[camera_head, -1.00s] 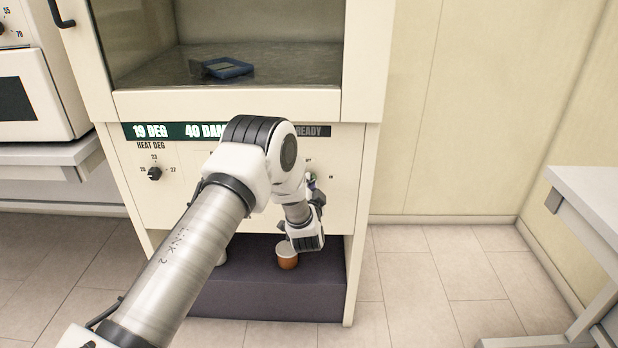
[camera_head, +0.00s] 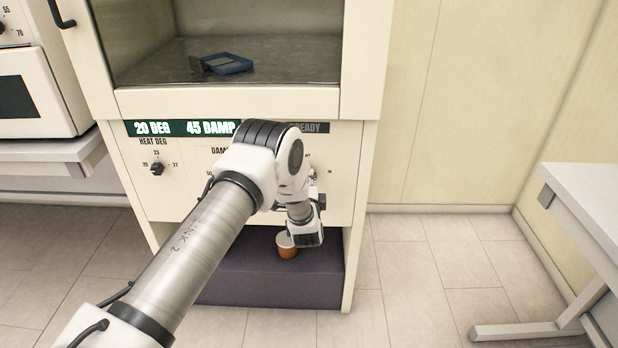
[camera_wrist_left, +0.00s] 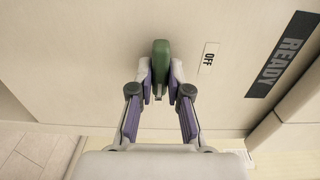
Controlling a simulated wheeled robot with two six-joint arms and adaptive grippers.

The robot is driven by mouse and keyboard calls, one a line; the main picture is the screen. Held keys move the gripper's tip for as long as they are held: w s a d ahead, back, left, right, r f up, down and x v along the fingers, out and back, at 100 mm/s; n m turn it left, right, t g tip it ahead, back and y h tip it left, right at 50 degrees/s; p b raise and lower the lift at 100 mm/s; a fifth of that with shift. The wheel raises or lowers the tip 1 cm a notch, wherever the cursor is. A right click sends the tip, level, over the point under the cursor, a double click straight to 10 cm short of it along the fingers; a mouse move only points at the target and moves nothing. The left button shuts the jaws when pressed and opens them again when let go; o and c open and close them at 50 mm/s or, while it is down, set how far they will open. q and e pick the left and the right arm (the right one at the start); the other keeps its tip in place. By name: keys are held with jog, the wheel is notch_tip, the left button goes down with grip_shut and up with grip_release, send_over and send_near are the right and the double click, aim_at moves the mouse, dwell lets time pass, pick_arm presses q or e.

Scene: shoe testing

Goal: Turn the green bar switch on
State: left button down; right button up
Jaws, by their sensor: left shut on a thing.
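The green bar switch (camera_wrist_left: 160,55) is on the cream front panel (camera_wrist_left: 100,75) of the cabinet, beside a small OFF label (camera_wrist_left: 209,58). In the left wrist view my left gripper (camera_wrist_left: 160,80) has its two purple-lined fingers on either side of the switch, shut on it. The bar stands lengthwise between the fingers, pointing up and down in that view. My right gripper is not in view.
A display strip (camera_head: 152,128) reads 20 DEG and 45 DAMP, with READY (camera_head: 310,127) at its right. A black heat knob (camera_head: 157,169) is on the left. An orange cup (camera_head: 287,252) stands on the dark lower shelf (camera_head: 260,285). A table (camera_head: 590,195) is at right.

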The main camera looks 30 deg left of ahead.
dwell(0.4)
pick_arm(q)
jog(key=c, duration=1.1)
grip_release()
jog(key=v, duration=1.2)
